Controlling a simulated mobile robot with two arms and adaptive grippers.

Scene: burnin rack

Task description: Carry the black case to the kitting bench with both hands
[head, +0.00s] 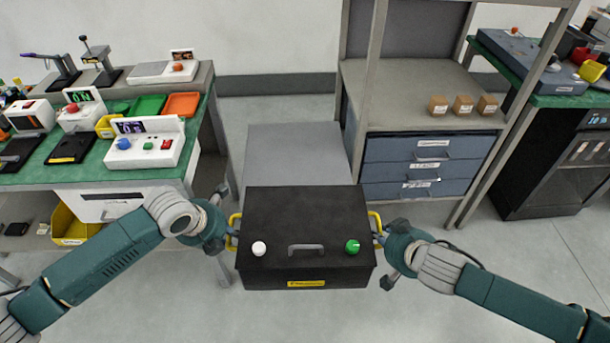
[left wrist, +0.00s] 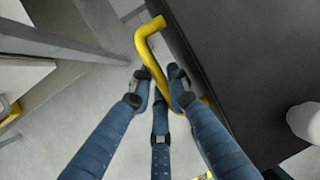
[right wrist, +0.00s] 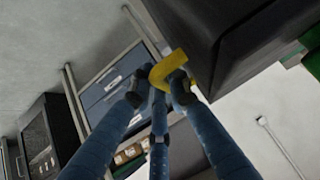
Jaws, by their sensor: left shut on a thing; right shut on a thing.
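The black case (head: 305,222) hangs level between my two arms in the head view. It has a grey top handle, a yellow label on its front, and a yellow handle on each side. A white ball-like knob (head: 259,248) and a green one (head: 352,247) sit on its lid. My left gripper (head: 232,232) is shut on the left yellow handle (left wrist: 150,45), as the left wrist view shows. My right gripper (head: 380,234) is shut on the right yellow handle (right wrist: 168,70). Which bench is the kitting bench I cannot tell.
A green-topped bench (head: 75,172) with instruments and trays stands at the left. A grey rack (head: 400,90) with blue drawers and several small boxes is behind right. A grey platform (head: 295,150) lies behind the case. Another green-topped bench (head: 560,101) is at far right. Floor shows between.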

